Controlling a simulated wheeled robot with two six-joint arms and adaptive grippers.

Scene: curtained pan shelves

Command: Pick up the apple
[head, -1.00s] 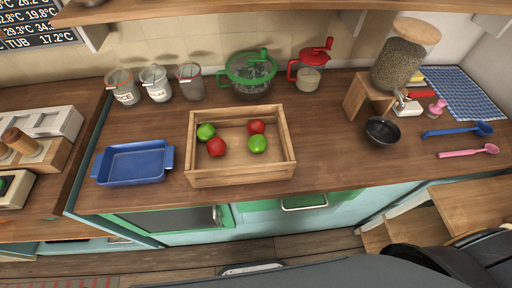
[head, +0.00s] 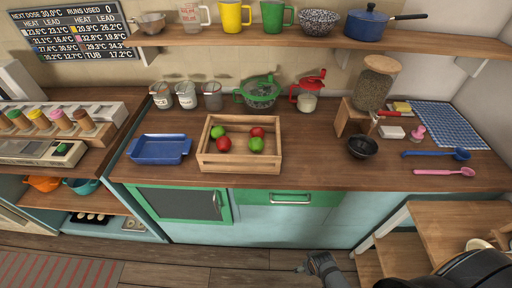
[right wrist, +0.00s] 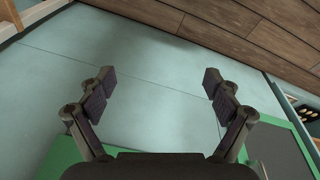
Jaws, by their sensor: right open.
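Two red apples, one at the front (head: 224,144) and one at the back (head: 257,133), lie in a wooden crate (head: 240,166) on the counter. Two green apples, one at the left (head: 217,132) and one at the right (head: 256,145), lie in it too. My right gripper (head: 308,266) is low in front of the cabinets, below the counter and well away from the crate. In the right wrist view its fingers (right wrist: 158,85) are apart with nothing between them, facing a pale cabinet panel. My left gripper is out of view.
A blue tray (head: 160,149) stands left of the crate and a black bowl (head: 362,147) to the right. A green colander (head: 259,92) and jars stand behind. A shelf (head: 300,40) with mugs and pots hangs above. The counter right of the crate is partly clear.

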